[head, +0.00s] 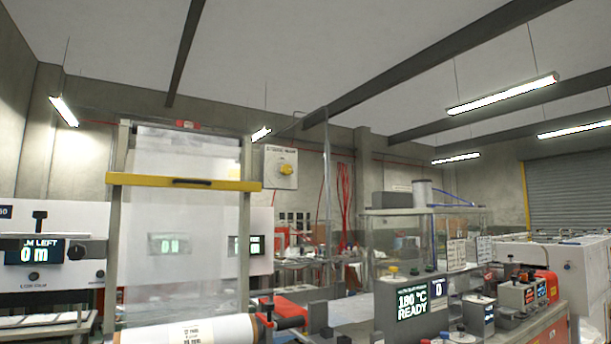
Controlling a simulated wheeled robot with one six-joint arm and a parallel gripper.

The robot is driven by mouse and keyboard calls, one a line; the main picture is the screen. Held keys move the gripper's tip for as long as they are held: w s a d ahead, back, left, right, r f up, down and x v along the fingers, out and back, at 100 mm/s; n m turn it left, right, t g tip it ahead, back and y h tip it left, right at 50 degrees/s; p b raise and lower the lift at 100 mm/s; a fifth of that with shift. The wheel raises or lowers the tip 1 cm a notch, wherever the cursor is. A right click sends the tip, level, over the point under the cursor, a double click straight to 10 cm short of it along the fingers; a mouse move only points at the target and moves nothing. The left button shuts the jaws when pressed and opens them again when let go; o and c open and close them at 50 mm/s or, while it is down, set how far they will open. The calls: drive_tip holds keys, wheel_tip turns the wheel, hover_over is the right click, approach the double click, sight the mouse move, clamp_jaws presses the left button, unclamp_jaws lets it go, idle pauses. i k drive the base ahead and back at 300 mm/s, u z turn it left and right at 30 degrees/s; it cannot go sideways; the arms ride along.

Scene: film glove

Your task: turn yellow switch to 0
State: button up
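A yellow rotary switch (286,169) sits on a pale square panel (272,178) high up, left of the middle of the head view. A line of dark lettering above the knob is too small to read. Marks around the knob are too small to tell which position it points to. The panel stands just right of a machine frame with a hanging clear film and behind it. My gripper is not in view.
A film machine with a yellow crossbar (184,182) and a white roll (190,331) stands at the front left. A sealing machine with a green display (411,304) fills the right. White cabinets (569,262) stand far right. A cluttered bench lies between the machines.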

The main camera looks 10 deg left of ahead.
sight(286, 169)
drive_tip(key=u, duration=0.3)
drive_tip(key=i, duration=0.75)
drive_tip(key=u, duration=0.55)
